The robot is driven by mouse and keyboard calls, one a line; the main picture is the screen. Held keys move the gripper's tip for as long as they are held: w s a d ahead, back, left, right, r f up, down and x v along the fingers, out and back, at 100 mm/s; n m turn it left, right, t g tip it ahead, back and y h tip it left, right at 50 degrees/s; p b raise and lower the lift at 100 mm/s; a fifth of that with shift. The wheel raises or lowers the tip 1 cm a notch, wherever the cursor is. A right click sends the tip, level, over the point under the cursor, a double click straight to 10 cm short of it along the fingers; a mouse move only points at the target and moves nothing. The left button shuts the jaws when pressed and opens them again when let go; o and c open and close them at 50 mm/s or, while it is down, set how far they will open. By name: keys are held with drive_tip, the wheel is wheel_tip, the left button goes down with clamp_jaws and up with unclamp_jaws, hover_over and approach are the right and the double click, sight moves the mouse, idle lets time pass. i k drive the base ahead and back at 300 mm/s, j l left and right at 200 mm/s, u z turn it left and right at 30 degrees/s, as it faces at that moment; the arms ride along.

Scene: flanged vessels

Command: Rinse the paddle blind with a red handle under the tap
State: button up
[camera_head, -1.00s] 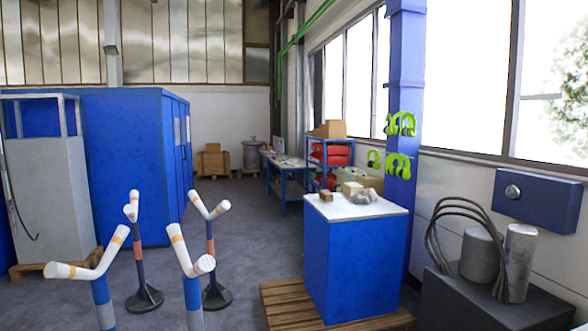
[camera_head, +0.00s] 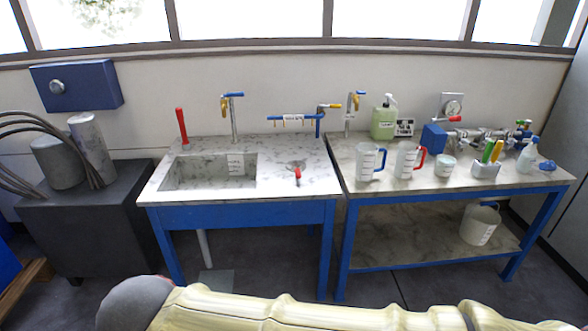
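A small grey disc-like piece with a red handle (camera_head: 298,176) lies on the sink counter, right of the basin. It looks like the paddle blind, but it is small and its exact shape is hard to tell. A tap with a blue and yellow top (camera_head: 234,115) stands behind the sink basin (camera_head: 210,172). No running water can be made out. A pale yellow, ribbed arm section, which I take as mine, crosses the bottom edge. My gripper is not in view.
A red upright lever (camera_head: 182,127) stands at the sink's back left. A second bench (camera_head: 450,200) on the right holds jugs (camera_head: 369,161), a green bottle (camera_head: 384,120) and pipework. A dark cabinet (camera_head: 90,225) stands left. Floor shows between the tables' legs.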

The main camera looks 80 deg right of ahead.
sight(238, 94)
drive_tip(key=z, duration=2.55)
drive_tip(key=i+j+z, duration=0.1)
drive_tip(key=i+j, duration=0.2)
drive_tip(key=i, duration=0.25)
drive_tip(key=i+j+z, duration=0.1)
drive_tip(key=i+j, duration=0.25)
drive_tip(key=i, duration=0.2)
drive_tip(key=i+j+z, duration=0.1)
drive_tip(key=i+j, duration=0.25)
drive_tip(key=i, duration=0.2)
